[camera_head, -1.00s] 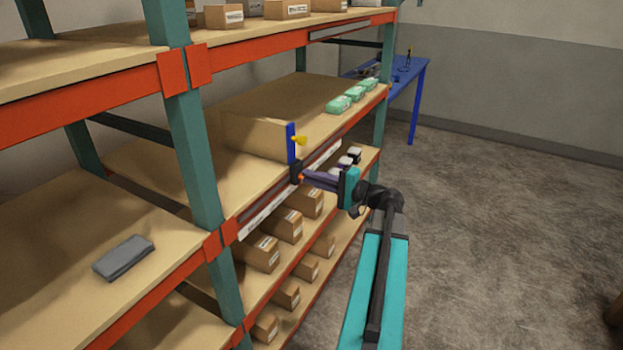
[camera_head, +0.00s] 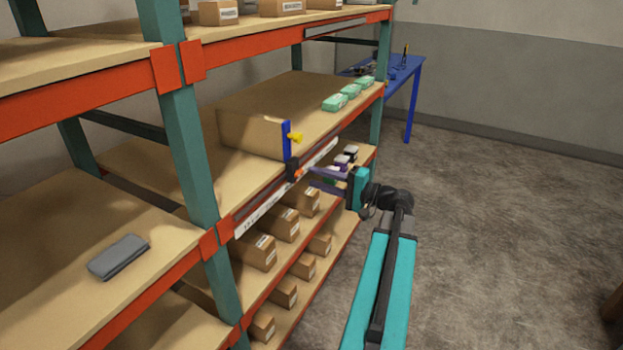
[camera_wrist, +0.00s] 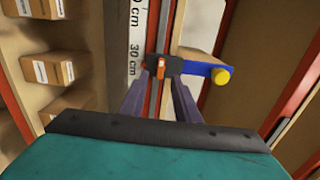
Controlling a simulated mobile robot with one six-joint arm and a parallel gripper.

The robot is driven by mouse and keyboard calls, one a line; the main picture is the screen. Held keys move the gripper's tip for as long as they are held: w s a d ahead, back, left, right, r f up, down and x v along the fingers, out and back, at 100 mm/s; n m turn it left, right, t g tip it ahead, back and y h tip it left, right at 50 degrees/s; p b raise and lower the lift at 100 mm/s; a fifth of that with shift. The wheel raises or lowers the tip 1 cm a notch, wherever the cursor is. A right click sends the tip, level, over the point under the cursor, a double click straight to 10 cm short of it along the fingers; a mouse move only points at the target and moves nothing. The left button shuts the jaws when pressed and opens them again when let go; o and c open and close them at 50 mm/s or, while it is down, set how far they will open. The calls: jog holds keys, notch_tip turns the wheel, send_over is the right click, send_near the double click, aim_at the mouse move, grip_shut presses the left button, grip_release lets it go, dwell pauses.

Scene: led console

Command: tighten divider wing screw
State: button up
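The divider is a blue upright plate (camera_head: 287,139) with a yellow knob (camera_head: 296,137) at the shelf's front edge. A black clamp block (camera_head: 292,168) at its foot sits on the shelf beam. The small orange wing screw (camera_wrist: 161,67) sticks out of the block and looks upright in the wrist view; how tight it is cannot be told. My gripper (camera_head: 311,178) has purple fingers, spread apart and pointing at the screw. In the wrist view the fingers (camera_wrist: 160,84) lie to either side of the screw's line, with a gap between them; I see no contact.
A white ruler strip (camera_wrist: 134,45) with centimetre marks runs along the beam. A large carton (camera_head: 255,132) stands behind the divider. Several small cartons (camera_head: 285,223) fill the shelf below. A grey folded item (camera_head: 118,257) lies on the left shelf. The floor (camera_head: 500,230) at right is clear.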

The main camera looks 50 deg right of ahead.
jog(key=b+v, duration=0.1)
jog(key=v, duration=0.9)
jog(key=shift+s, duration=0.15)
dwell(0.4)
